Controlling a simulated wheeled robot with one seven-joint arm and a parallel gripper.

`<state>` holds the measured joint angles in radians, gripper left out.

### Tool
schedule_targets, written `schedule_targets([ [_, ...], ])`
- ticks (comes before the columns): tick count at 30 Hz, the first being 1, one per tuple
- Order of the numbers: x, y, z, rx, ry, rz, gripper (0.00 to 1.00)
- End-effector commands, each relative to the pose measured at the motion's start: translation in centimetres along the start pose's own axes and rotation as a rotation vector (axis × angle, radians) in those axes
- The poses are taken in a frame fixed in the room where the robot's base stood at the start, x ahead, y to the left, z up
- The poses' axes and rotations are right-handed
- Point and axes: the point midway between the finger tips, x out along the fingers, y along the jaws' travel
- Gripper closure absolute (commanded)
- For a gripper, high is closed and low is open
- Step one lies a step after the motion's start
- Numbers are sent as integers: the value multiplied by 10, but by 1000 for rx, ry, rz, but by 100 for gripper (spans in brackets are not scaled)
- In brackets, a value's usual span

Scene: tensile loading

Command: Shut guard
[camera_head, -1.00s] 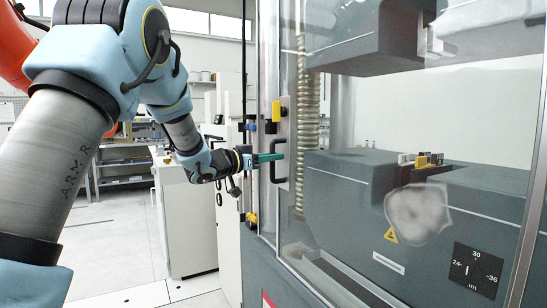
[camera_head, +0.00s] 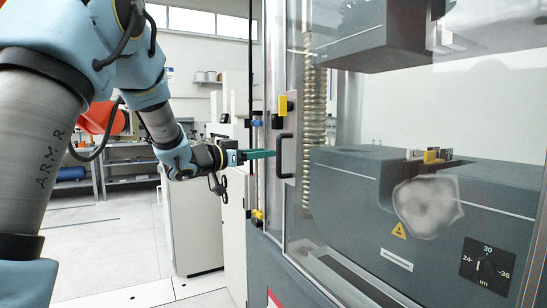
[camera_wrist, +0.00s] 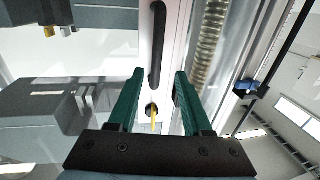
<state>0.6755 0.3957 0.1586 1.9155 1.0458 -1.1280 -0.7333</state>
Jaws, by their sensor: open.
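The guard is a clear pane (camera_head: 390,110) in a metal frame across the front of the grey testing machine. Its black bar handle (camera_head: 279,157) is on a pale plate near the left edge of the pane. I cannot tell whether the guard is fully shut. My gripper (camera_head: 272,153) has green fingers and is just left of the handle. In the wrist view, my gripper (camera_wrist: 158,74) is open and empty, and the handle (camera_wrist: 157,45) lies ahead, in line with the gap between the fingers. The fingers do not close on it.
A yellow block (camera_head: 283,105) is on the frame above the handle. Behind the pane are the machine's grey lower body (camera_head: 345,190) and a ribbed column (camera_head: 314,120). A white cabinet (camera_head: 195,225) stands behind my arm. Floor at the left is open.

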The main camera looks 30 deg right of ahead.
Motion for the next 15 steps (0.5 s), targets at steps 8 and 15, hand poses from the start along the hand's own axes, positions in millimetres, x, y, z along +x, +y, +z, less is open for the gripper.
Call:
schedule_targets([
  [8, -40, -1, 0, 2, 2, -1, 50],
  [15, -47, 0, 0, 1, 0, 0, 50],
])
